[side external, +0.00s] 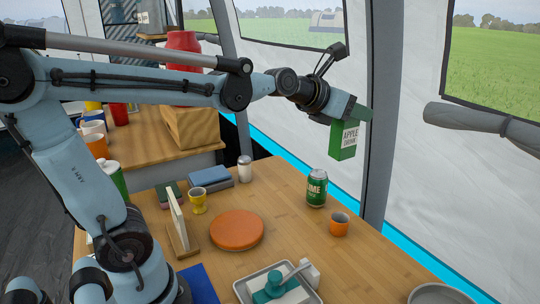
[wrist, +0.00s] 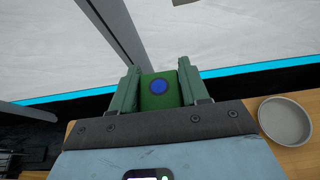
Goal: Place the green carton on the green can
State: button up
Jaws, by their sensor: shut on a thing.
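The green carton (side external: 347,140), labelled as apple drink, is held upright in the air in the side view. My gripper (side external: 353,117) is shut on its upper part. In the wrist view the carton's green top with a blue round cap (wrist: 158,87) sits between the two fingers of my gripper (wrist: 160,88). The green can (side external: 316,188) stands upright on the wooden table, with a silver top. The carton is above the table and appears higher than the can and to its right, apart from it. The can is not visible in the wrist view.
An orange cup (side external: 339,224) stands close to the can's right. An orange round plate (side external: 237,230), a salt shaker (side external: 245,169), a yellow egg cup (side external: 198,201) and a tray (side external: 245,288) with a teal-handled item are nearby. A grey metal bowl (side external: 438,294) is at the front right.

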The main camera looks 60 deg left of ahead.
jog(key=w+a+f, duration=0.3)
jog(key=a+f, duration=0.7)
jog(key=shift+a+f, duration=0.2)
jog(key=shift+f, duration=0.05)
jog(key=shift+f, duration=0.1)
jog(key=o, duration=1.2)
